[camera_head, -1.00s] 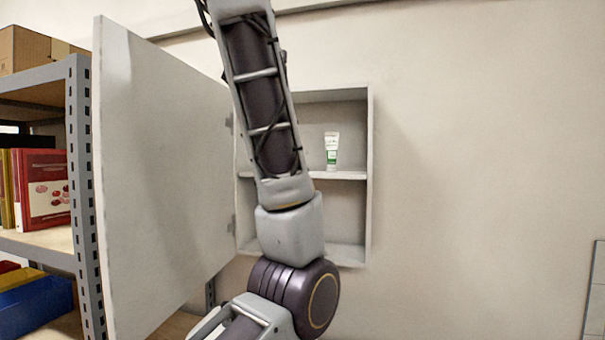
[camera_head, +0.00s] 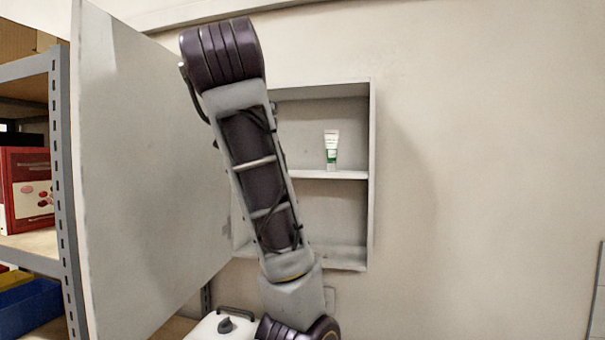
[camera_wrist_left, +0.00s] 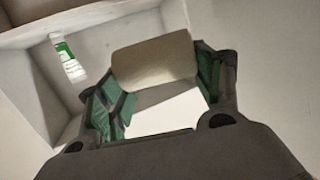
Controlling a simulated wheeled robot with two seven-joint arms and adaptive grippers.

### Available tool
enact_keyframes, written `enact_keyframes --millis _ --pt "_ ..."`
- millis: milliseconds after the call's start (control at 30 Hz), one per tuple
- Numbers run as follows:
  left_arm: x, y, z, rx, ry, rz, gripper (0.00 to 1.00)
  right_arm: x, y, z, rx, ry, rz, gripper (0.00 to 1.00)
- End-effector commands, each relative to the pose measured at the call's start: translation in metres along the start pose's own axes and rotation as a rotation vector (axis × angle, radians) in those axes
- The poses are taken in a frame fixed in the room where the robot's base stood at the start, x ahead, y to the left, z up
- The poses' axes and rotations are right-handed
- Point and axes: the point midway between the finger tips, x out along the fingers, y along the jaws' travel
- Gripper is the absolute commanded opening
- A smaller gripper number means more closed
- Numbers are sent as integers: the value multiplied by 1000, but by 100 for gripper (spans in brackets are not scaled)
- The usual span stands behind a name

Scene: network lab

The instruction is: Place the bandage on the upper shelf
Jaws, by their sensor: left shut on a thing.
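A cream bandage roll (camera_wrist_left: 155,60) is held between the green-padded fingers of my left gripper (camera_wrist_left: 153,78) in the left wrist view. The fingers are shut on it. The wall cabinet (camera_head: 371,180) stands open in the head view, with a shelf board (camera_head: 340,174) across its middle. A white and green tube (camera_head: 331,150) stands upright on that board. The tube also shows at the left of the wrist view (camera_wrist_left: 68,60), beside the gripper and apart from it. My left arm covers the cabinet's left part in the head view, and its gripper is hidden there. My right gripper is not in view.
The cabinet door (camera_head: 150,170) is swung open to the left. A white item with a dark handle (camera_head: 225,325) is low in front. The wall at right is bare.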

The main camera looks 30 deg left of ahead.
Motion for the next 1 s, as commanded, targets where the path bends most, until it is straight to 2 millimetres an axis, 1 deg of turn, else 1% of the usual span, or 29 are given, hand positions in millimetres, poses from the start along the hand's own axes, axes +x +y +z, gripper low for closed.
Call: enact_keyframes --millis 300,467,567,800,1000 --pt "1 0 -1 0 0 0 50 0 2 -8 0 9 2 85" --pt "10 4 -2 0 -1 0 50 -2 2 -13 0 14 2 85" --pt "22 9 -4 2 -2 0 50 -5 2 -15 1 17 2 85" --pt "58 23 -10 1 -2 0 50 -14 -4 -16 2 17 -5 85" --pt "88 34 -15 1 -2 0 50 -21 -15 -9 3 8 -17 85"
